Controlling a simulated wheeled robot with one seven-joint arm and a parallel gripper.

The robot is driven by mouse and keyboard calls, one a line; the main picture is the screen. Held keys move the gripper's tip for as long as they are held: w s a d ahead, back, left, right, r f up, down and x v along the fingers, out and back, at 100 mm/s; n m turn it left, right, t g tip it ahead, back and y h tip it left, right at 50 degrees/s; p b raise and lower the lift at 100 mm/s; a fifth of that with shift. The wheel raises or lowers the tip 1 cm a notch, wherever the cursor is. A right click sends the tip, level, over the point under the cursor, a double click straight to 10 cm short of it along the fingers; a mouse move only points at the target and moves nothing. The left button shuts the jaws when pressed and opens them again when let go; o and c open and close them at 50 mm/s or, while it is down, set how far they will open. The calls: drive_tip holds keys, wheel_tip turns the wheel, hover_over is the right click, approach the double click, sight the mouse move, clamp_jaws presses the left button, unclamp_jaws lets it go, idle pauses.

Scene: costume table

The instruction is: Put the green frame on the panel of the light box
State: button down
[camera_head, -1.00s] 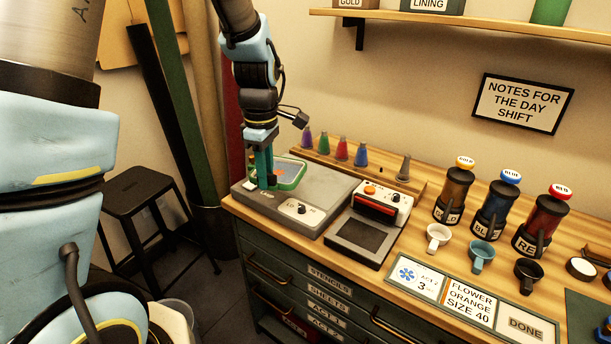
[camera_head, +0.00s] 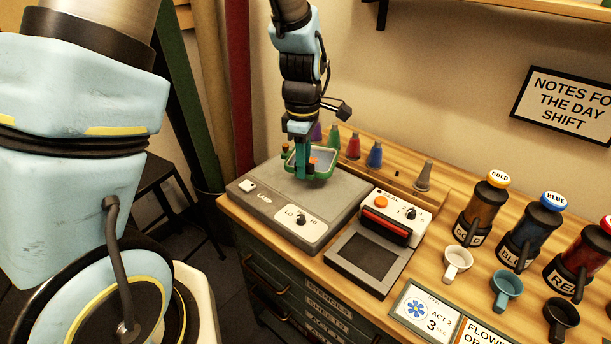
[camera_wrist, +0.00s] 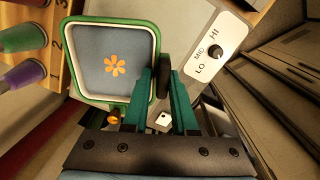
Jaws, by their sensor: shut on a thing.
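The green frame (camera_head: 325,177) has rounded corners and a grey-blue sheet with an orange flower, clear in the wrist view (camera_wrist: 93,100). My gripper (camera_head: 303,177) is shut on the frame's dark grip at one side; the teal fingers (camera_wrist: 163,78) stand on either side of that grip. The frame is over the back part of the grey light box (camera_head: 262,212), marked LAMP. I cannot tell whether it touches the box. The box's LO-HI dial (camera_head: 300,218) is in front and shows in the wrist view (camera_wrist: 216,53).
Coloured cones (camera_head: 353,146) stand in a wooden rack behind the box. A press-like device (camera_head: 395,220) stands close to its right. Cups (camera_head: 457,262) and labelled bottles (camera_head: 484,207) are farther right. A small knob (camera_wrist: 114,118) is near the frame.

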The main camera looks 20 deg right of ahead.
sight(304, 193)
drive_tip(key=shift+f+p, duration=0.45)
drive_tip(key=shift+f, duration=2.1)
drive_tip(key=c, duration=0.7)
unclamp_jaws()
wheel_tip(304, 193, up, 12)
drive_tip(key=shift+s+a+r+b, duration=0.1)
drive_tip(key=shift+b, duration=1.15)
drive_tip(key=a+f+m+t, duration=0.1)
drive_tip(key=a+m, duration=1)
drive_tip(key=a, duration=1.6)
drive_tip(key=shift+s+m, duration=0.3)
drive_tip(key=shift+s, duration=0.15)
drive_tip(key=shift+a, duration=0.1)
